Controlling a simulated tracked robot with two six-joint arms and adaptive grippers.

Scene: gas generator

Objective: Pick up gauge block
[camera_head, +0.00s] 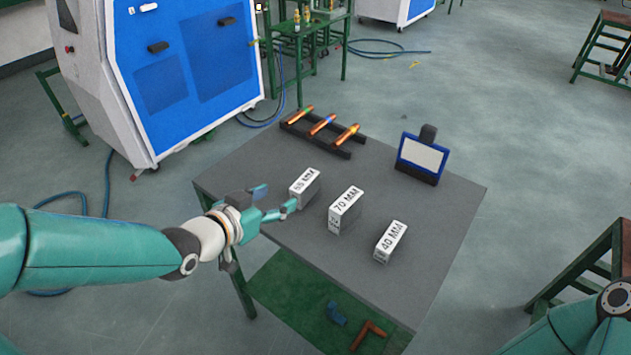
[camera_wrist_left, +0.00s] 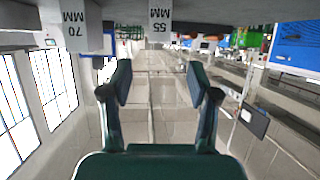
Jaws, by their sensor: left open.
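Three grey gauge blocks with white labelled tops stand in a row on the dark table: the 55 MM block (camera_head: 304,188), the 70 MM block (camera_head: 344,211) and the 40 MM block (camera_head: 390,242). My left gripper (camera_head: 275,198) is open and empty at the table's left edge, just left of the 55 MM block. In the left wrist view, the 55 MM block (camera_wrist_left: 158,10) is at the top, above the gap between the open fingers (camera_wrist_left: 158,82), and not between them. The 70 MM block (camera_wrist_left: 80,25) is at upper left there. My right gripper is out of view.
A blue-framed display (camera_head: 422,158) stands at back right. A green lower shelf (camera_head: 300,300) holds small parts. The table right of the blocks is clear.

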